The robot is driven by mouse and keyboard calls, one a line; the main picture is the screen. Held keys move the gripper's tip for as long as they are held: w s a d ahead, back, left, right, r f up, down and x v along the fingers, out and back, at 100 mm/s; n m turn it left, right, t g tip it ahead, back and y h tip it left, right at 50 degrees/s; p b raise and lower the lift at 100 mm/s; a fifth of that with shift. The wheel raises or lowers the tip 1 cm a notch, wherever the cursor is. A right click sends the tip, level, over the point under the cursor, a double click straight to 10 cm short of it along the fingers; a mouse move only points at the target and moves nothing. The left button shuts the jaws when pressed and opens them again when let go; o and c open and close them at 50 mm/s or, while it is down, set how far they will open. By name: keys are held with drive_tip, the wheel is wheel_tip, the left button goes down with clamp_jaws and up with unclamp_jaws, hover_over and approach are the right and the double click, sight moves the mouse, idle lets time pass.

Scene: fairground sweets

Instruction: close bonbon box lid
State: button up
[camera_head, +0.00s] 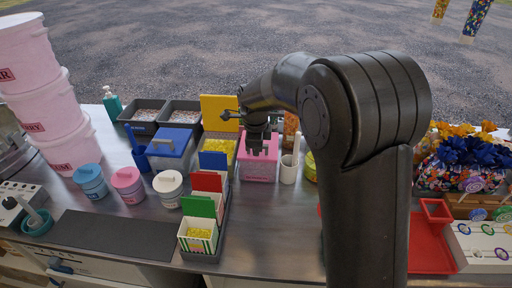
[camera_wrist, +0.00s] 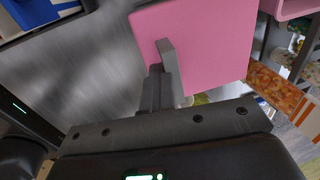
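A pink box (camera_head: 260,172) stands on the counter near the middle in the head view. Its flat pink lid (camera_wrist: 205,40) fills much of the upper wrist view. My gripper (camera_head: 257,151) is over the pink box, pointing down, and partly hides it. In the wrist view the fingers (camera_wrist: 168,62) look shut together, with nothing seen between them, and overlap the lid. I cannot tell whether they touch it, or whether the lid lies fully down. The yellow box (camera_head: 222,146) to the left has its yellow lid (camera_head: 220,112) standing up. No label says which is the bonbon box.
A blue-lidded box (camera_head: 170,147) stands to the left. A white cup (camera_head: 289,170) is close at the right of the pink box. Small cartons with raised flaps (camera_head: 198,232) stand in front. My arm hides part of the counter to the right.

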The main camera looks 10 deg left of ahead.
drive_tip(key=o, duration=0.6)
drive_tip(key=r, duration=0.4)
drive_tip(key=w+r, duration=0.1)
drive_tip(key=r, duration=0.7)
drive_tip(key=shift+w+d+r, duration=0.15)
drive_tip(key=shift+w+r, duration=0.05)
drive_tip(key=shift+r, duration=0.1)
drive_tip(key=shift+o, duration=0.2)
